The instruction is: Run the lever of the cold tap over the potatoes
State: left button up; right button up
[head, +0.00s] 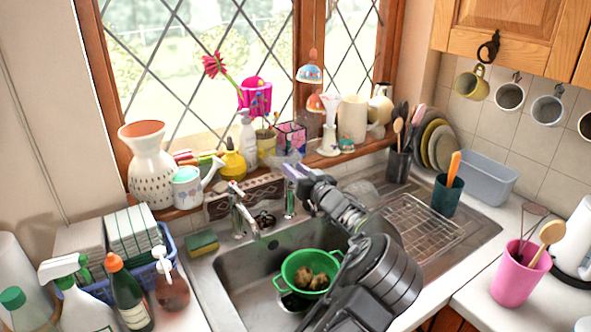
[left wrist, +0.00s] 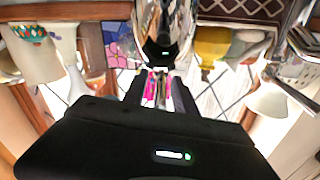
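A green colander (head: 288,272) with several brown potatoes (head: 312,280) is in the sink (head: 235,275). A chrome tap (head: 240,212) with a spout reaching over the sink stands at the sink's back left. A second chrome tap pillar (head: 289,204) stands to its right. My left gripper (head: 292,172) is at the top of this right pillar. In the left wrist view, which looks upside down, a shiny chrome tap part (left wrist: 163,20) is right in front of my gripper (left wrist: 160,88). The lever and contact are unclear. The finger gap is too small to judge. My right gripper is out of view.
A yellow-green sponge (head: 202,243) lies left of the taps. The windowsill behind holds a white vase (head: 150,170), a watering can (head: 187,187) and bottles. A wire rack (head: 420,225) is on the drainer to the right. Bottles crowd the left counter.

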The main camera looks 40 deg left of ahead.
pick_arm(q)
jog(key=c, duration=0.7)
grip_shut()
jog(key=shift+s+r, duration=0.15)
jog(key=shift+r, duration=0.15)
